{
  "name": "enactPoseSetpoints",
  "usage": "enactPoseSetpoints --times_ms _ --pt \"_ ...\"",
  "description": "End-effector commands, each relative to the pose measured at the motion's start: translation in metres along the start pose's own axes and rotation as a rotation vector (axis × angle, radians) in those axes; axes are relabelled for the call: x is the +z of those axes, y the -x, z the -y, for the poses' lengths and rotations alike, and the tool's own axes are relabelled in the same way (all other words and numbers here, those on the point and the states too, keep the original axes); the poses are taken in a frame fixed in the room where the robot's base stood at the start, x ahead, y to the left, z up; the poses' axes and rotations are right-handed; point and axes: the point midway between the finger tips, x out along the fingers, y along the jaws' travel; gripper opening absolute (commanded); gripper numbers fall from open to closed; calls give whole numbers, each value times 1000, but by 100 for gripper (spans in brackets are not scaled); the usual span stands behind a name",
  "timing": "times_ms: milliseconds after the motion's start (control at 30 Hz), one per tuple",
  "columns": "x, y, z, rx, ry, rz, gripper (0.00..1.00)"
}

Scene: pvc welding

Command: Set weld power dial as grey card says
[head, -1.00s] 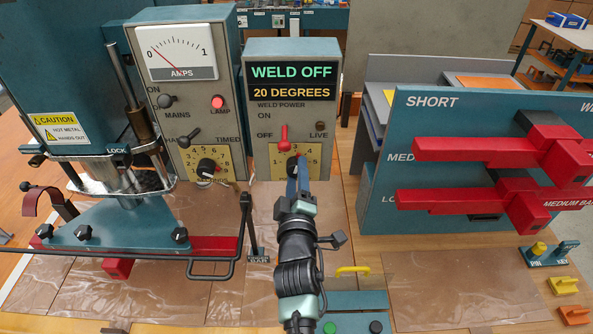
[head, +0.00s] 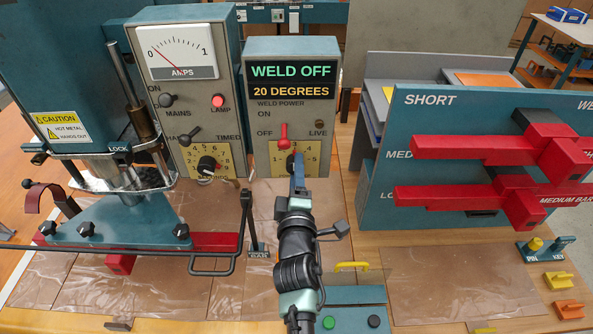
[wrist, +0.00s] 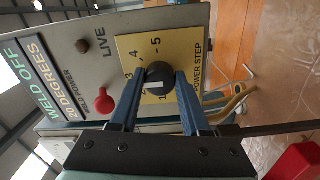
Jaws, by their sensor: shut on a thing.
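The weld power dial is a black knob (wrist: 159,78) on a yellow "POWER STEP" plate (wrist: 190,48). In the head view the plate (head: 312,160) is low on the grey weld panel, with the dial mostly behind my gripper. My gripper (wrist: 158,84) has its two blue fingers on either side of the knob; its fingers (head: 298,168) look edge-on in the head view. A pale mark shows on the knob's face, but I cannot tell which number it meets. I cannot make out a grey card.
A red lever (head: 283,136) stands just above the dial, near OFF. The display (head: 291,80) reads "WELD OFF" and "20 DEGREES". The mains panel (head: 180,90) with a lit red lamp stands left. The teal rack (head: 480,120) holding red bars stands right.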

Motion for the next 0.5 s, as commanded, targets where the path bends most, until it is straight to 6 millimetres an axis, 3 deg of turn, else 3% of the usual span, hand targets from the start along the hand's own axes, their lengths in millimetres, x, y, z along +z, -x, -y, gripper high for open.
enactPoseSetpoints --times_ms 33,67,200,500 --pt "0 0 0 -1 -1 0 0" --pt "0 0 0 -1 -1 0 48" --pt "0 0 0 -1 -1 0 73" --pt "0 0 0 0 -2 0 76"
